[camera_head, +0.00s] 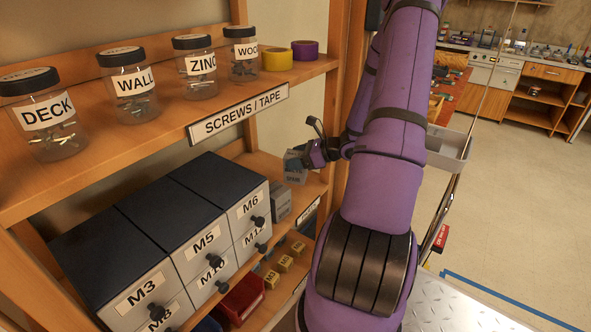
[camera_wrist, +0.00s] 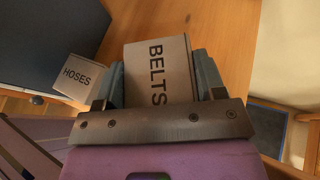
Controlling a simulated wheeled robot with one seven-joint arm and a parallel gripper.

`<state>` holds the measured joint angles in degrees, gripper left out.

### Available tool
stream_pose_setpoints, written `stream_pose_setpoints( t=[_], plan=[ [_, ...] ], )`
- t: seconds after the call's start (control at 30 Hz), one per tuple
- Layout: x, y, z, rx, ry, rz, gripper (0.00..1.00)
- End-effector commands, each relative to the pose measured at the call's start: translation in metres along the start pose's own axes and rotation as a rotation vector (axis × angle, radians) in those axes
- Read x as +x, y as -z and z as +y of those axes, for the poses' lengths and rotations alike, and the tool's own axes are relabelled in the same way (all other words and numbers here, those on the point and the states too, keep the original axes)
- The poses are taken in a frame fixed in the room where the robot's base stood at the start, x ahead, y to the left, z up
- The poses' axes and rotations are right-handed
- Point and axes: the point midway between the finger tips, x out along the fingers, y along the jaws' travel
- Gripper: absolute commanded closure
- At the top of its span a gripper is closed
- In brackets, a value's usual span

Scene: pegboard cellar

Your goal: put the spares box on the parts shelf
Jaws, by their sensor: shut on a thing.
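My gripper (camera_wrist: 158,82) is shut on a small grey cardboard box labelled BELTS (camera_wrist: 160,68), with one finger on each side of it. In the head view my gripper (camera_head: 300,162) holds this box (camera_head: 295,176) over the right end of the middle shelf (camera_head: 312,187), the parts shelf as far as I can tell. I cannot tell whether its bottom touches the wood. No label reading SPARES is legible on any box. A second grey box labelled HOSES (camera_wrist: 80,76) stands left of the held box, apart from it; the head view shows it (camera_head: 280,201) beside the drawers.
Dark-topped drawer units (camera_head: 165,235) fill the shelf's left part. The upper shelf (camera_head: 178,108) holds labelled jars and tape rolls. A wooden upright (camera_head: 343,70) stands close to my arm. Below are a red bin (camera_head: 243,297) and small yellow boxes (camera_head: 285,263).

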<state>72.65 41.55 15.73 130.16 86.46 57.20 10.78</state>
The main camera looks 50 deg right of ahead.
Motion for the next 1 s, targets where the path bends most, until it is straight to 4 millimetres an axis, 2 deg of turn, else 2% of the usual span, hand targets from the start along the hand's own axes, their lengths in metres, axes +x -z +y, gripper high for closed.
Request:
stream_pose_setpoints(
  t=[0.27, 0.5, 0.93, 0.97, 1.0],
  plan=[
    [0.006, 0.014, 0.000, 0.000, -0.001, -0.002, 0.68],
    [0.018, 0.037, 0.000, 0.001, -0.001, -0.001, 0.68],
    [0.021, 0.042, -0.001, -0.002, -0.001, -0.001, 0.68],
    [0.021, 0.042, -0.001, -0.002, -0.001, -0.001, 0.30],
    [0.021, 0.041, -0.001, -0.002, -0.001, -0.001, 0.26]
  ],
)
